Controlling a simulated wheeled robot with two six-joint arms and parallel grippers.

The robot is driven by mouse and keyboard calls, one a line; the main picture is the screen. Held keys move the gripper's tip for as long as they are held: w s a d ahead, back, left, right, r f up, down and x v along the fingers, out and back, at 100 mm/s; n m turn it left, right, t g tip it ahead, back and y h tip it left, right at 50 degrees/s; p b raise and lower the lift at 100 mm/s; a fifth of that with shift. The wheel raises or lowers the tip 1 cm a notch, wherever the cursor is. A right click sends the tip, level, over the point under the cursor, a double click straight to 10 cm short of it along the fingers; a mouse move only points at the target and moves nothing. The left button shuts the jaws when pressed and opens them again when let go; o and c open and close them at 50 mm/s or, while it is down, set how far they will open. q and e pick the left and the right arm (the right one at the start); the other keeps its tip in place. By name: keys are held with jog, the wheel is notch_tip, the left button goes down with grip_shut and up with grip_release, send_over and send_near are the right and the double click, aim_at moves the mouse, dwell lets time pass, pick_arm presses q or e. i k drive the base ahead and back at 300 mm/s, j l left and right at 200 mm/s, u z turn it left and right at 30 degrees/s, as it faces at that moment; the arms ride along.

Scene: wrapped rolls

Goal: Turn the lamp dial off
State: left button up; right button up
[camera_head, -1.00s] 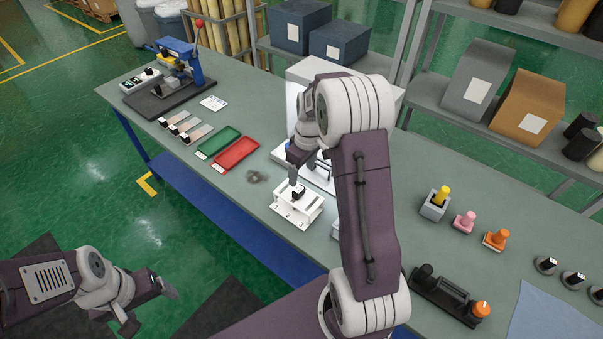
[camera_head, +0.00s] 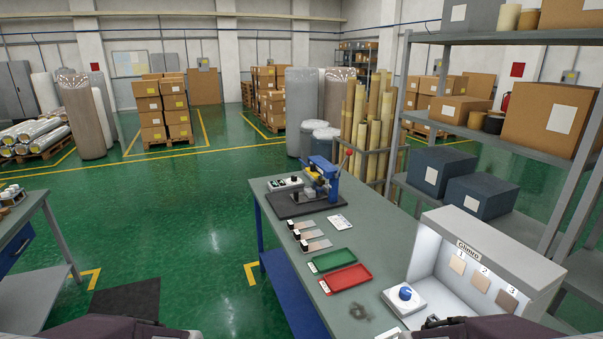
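A blue dial (camera_head: 405,293) sits on a small white base (camera_head: 418,304) at the front left of a white light booth (camera_head: 490,250). The inside of the booth is lit bright white. Its top edge carries a name label, and sample squares numbered 1, 2 and 3 are on its back wall. Only purple links of my two arms show along the bottom edge, the right one in front of the booth's lower part. I see neither gripper's fingers; no gripper is seen touching the dial.
The bench (camera_head: 375,245) holds a red tray (camera_head: 345,278), a green tray (camera_head: 332,260), several sample strips and a blue press (camera_head: 322,178) with a red-knobbed lever. Shelving (camera_head: 485,215) with boxes stands behind the booth. Open green floor lies to the left.

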aim_at(405, 293)
jog(key=z, duration=1.35)
